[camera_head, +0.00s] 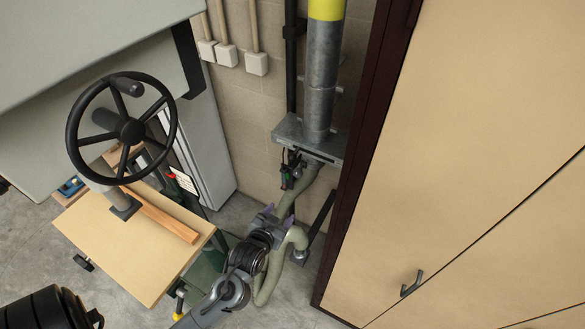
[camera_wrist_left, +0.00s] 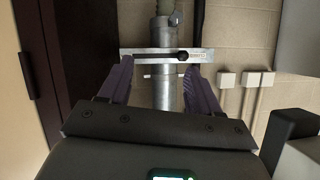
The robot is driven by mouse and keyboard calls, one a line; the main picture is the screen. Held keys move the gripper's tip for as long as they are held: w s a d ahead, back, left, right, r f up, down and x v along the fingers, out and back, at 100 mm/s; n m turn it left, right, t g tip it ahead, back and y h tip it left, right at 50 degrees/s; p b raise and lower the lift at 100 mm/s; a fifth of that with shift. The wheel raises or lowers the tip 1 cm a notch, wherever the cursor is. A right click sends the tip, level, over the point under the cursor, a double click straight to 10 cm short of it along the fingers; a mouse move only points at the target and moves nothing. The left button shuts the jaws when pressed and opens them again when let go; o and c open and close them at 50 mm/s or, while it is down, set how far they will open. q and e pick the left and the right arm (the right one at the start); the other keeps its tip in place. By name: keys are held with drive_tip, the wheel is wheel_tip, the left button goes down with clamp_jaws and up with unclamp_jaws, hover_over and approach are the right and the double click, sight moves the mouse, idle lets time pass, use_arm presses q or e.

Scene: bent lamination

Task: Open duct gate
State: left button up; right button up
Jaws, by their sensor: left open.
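The duct (camera_head: 322,75) is a vertical grey metal pipe with a yellow upper part. The duct gate (camera_head: 308,140) is a flat metal housing across the pipe, with a dark slot along its front edge. In the left wrist view, the gate (camera_wrist_left: 150,55) shows as a pale metal bar with a dark slot, crossing the duct (camera_wrist_left: 160,92). My left gripper (camera_head: 279,212) is below the gate in the head view. In the left wrist view, its purple fingers (camera_wrist_left: 158,68) are open, one on each side of the pipe. Contact with the gate cannot be told. My right gripper is not in view.
A tall beige cabinet (camera_head: 470,150) with a dark frame stands close to the right of the duct. A grey machine with a black handwheel (camera_head: 122,128) and wooden table (camera_head: 150,240) is at left. A flexible hose (camera_head: 268,280) hangs beside my left wrist.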

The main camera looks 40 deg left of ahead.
use_arm(q)
drive_tip(key=w+a+f+n+t+y+b, duration=0.1)
drive_tip(key=w+a+f+n+y+b, duration=0.35)
drive_tip(key=w+a+b, duration=0.45)
drive_tip(key=t+y+b, duration=0.1)
drive_tip(key=y+b, duration=0.1)
drive_tip(key=b, duration=0.4)
approach(292, 160)
drive_tip(key=x, duration=0.2)
drive_tip(key=shift+n+h, duration=0.25)
drive_tip(key=shift+n, duration=0.2)
drive_tip(key=x, duration=0.9)
drive_tip(key=shift+w+a+r, duration=0.15)
drive_tip(key=shift+w+a, duration=0.1)
drive_tip(key=shift+a, duration=0.05)
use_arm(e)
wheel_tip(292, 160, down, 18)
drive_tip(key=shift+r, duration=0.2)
